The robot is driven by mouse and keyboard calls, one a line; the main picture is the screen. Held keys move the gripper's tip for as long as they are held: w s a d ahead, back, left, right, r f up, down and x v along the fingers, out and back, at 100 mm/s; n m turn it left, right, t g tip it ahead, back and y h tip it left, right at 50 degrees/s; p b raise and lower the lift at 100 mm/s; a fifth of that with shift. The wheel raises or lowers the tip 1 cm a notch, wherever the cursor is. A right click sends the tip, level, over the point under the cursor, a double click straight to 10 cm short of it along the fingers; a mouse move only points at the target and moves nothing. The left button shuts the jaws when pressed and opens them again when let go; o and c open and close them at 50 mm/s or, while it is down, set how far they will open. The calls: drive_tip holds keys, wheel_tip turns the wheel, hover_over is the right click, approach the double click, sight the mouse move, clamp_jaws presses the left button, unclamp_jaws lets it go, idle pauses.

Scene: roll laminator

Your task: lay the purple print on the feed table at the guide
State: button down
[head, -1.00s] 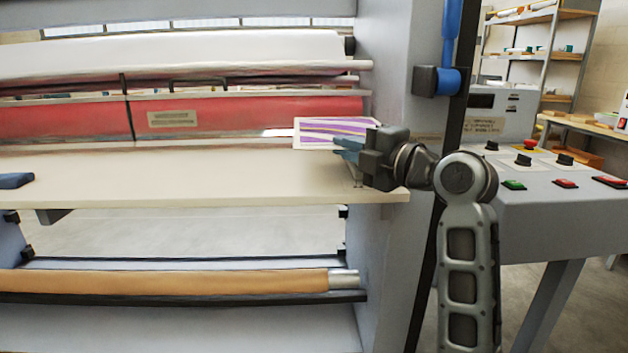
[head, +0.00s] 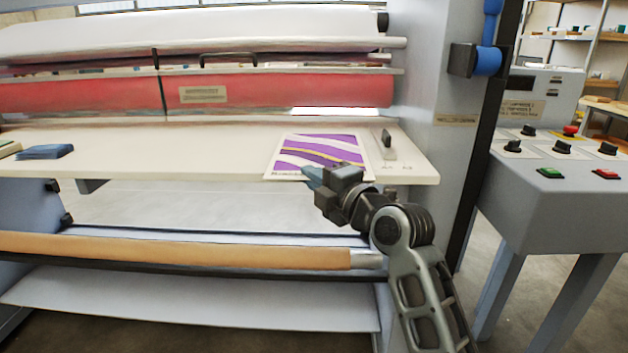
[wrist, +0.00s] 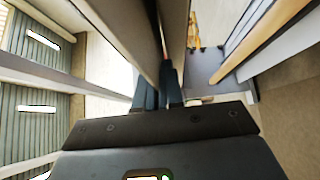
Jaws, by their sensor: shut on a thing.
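The purple print (head: 318,152), with white and gold waves and a pale border, is over the right part of the cream feed table (head: 180,158). Its near edge is by the table's front edge. I cannot tell whether it lies flat or hangs just above. A small dark upright piece (head: 387,139), perhaps the guide, stands right of the print with a small gap. My gripper (head: 312,177) is shut on the print's near edge. In the wrist view the fingers (wrist: 158,88) are close together, and the print cannot be made out clearly.
The red roller (head: 280,92) runs behind the table, and the machine's grey side frame (head: 430,90) stands at right. A control console (head: 555,185) is farther right. The table's middle is clear.

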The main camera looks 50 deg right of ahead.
drive_tip(key=shift+f, duration=0.4)
drive_tip(key=c, duration=1.3)
unclamp_jaws()
drive_tip(key=shift+o, duration=0.2)
drive_tip(key=shift+s+r, duration=0.1)
drive_tip(key=shift+r, duration=0.1)
drive_tip(key=b+v, duration=0.2)
drive_tip(key=v, duration=1)
